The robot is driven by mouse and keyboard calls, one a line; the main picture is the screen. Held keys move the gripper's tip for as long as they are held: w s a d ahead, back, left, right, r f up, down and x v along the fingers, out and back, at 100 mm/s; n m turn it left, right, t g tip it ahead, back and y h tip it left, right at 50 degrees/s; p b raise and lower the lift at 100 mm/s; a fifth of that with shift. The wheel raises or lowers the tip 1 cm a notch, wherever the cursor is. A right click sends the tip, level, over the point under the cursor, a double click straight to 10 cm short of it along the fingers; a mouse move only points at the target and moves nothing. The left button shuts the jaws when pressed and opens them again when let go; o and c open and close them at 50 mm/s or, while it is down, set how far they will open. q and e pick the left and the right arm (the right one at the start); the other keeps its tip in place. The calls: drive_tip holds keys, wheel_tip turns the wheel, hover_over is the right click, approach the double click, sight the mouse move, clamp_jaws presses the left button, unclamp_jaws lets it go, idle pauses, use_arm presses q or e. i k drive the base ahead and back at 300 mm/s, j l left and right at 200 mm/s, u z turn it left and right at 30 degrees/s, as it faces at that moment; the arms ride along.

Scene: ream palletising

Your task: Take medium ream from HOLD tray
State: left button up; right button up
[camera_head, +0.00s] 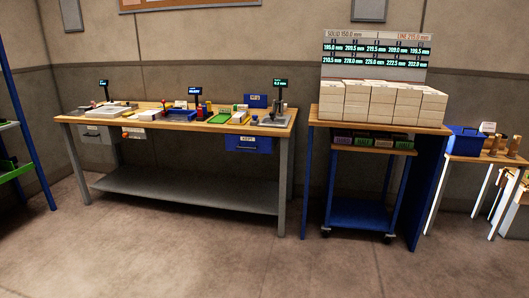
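Neither of my grippers is in view. I cannot pick out a tray marked HOLD; the labels on the workbench (180,187) are too small to read surely. A blue tray (181,116) and a green tray (222,117) lie on the bench top. Pale flat blocks, possibly reams, lie toward the bench's left, one of them near the front edge (149,115). Many pale ream-like blocks (381,103) are stacked in rows on the wooden-topped table to the right. I cannot tell which is the medium ream.
A blue wheeled cart (358,214) stands under the right table, carrying green and dark boxes. A number board (376,50) rises behind the stacked blocks. A blue bin (466,141) sits on another table at far right. A shelf rack (27,140) stands at left. The front floor is clear.

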sight(240, 116)
drive_tip(key=i, duration=2.35)
drive_tip(key=i+u, duration=0.15)
drive_tip(key=i, duration=0.4)
drive_tip(key=i+l+u, duration=0.1)
drive_tip(key=i, duration=0.45)
drive_tip(key=i+l+u, duration=0.15)
drive_tip(key=i, duration=0.35)
drive_tip(key=i+l+u, duration=0.1)
drive_tip(key=i+l, duration=0.2)
drive_tip(key=i, duration=0.25)
